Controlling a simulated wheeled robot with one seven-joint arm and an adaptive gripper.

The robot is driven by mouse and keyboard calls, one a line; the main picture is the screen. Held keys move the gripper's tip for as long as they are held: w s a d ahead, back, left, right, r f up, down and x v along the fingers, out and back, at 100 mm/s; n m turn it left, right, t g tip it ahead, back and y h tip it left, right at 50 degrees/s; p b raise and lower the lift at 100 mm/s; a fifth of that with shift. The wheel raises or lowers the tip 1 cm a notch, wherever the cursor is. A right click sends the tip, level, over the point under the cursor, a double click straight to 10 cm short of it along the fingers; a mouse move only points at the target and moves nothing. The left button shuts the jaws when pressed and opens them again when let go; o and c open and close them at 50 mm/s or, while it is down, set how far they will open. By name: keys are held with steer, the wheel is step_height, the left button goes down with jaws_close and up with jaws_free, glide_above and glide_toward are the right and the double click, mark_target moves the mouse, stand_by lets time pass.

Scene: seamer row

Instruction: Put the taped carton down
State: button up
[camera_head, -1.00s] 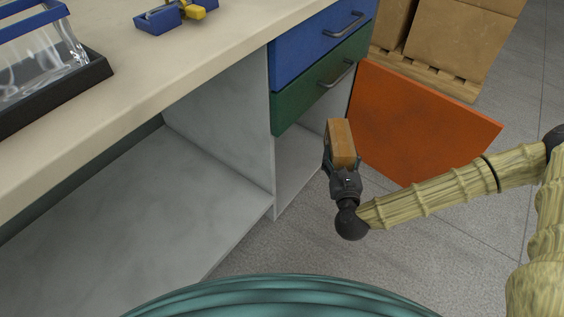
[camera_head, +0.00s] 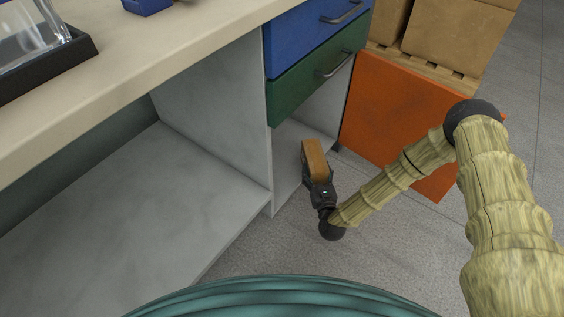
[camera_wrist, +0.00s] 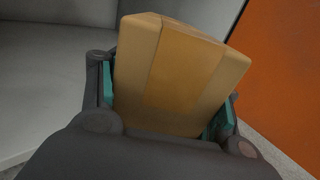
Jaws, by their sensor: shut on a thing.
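The taped carton (camera_head: 315,160) is a small brown box with a darker tape band along its middle. It also shows large in the wrist view (camera_wrist: 183,75). My gripper (camera_head: 319,181) is shut on it, with a teal pad on each side of the box in the wrist view (camera_wrist: 165,112). The carton is held in front of the open compartment under the drawers. The picture does not show it resting on any surface. Its far end and underside are hidden.
The bench (camera_head: 150,85) has a blue drawer (camera_head: 300,42) above a green drawer (camera_head: 300,85). Below them is an open compartment (camera_head: 292,150). An orange door panel (camera_head: 385,115) stands open to the right. Cartons (camera_head: 455,35) sit on a pallet (camera_head: 450,76) behind. A wide lower shelf (camera_head: 130,220) is bare.

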steer(key=w+a+b, duration=0.2)
steer(key=a, duration=0.2)
steer(key=w+a+b, duration=0.2)
steer(key=w+a, duration=0.1)
steer(key=a, duration=0.1)
steer(key=w+a+b, duration=0.1)
steer(key=w+a, duration=0.1)
steer(key=a, duration=0.2)
steer(key=shift+w+a+b, duration=0.2)
steer(key=shift+w+b, duration=0.15)
steer(key=shift+b, duration=0.05)
step_height(320, 180, down, 4)
steer(key=b, duration=0.2)
steer(key=shift+a+r+b, duration=0.15)
steer(key=shift+r+b, duration=0.1)
steer(key=shift+b, duration=0.1)
steer(key=shift+w, duration=0.1)
steer(key=shift+f, duration=0.1)
steer(key=o, duration=1.5)
